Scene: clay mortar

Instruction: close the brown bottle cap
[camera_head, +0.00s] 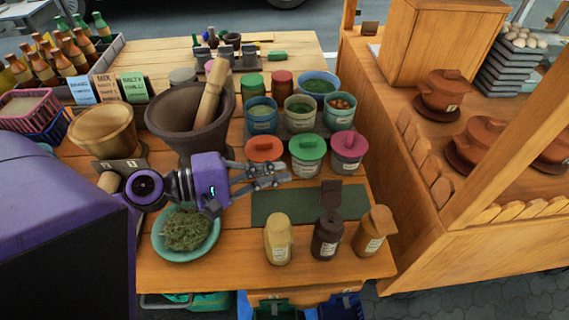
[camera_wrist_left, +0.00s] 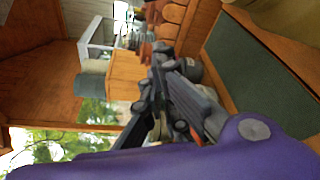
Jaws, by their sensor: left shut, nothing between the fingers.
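The dark brown bottle (camera_head: 327,238) stands upright at the table's front edge, between a tan bottle (camera_head: 278,240) and an orange-brown bottle (camera_head: 370,238). A dark brown flap (camera_head: 331,193) shows behind it over the green mat, apparently its raised cap; I cannot tell how it is joined. The orange-brown bottle has a tilted tan cap (camera_head: 381,218). My left gripper (camera_head: 284,175) is shut and empty above the mat's left end, left of the flap and apart from it. Its fingers (camera_wrist_left: 160,65) also show in the left wrist view. My right gripper is out of view.
The green mat (camera_head: 285,205) lies bare around the flap. Lidded pots, such as a green-lidded one (camera_head: 306,152), stand just behind. A mortar (camera_head: 180,120) with pestle and a plate of herbs (camera_head: 187,232) are near my left arm. A wooden counter (camera_head: 440,220) is to the right.

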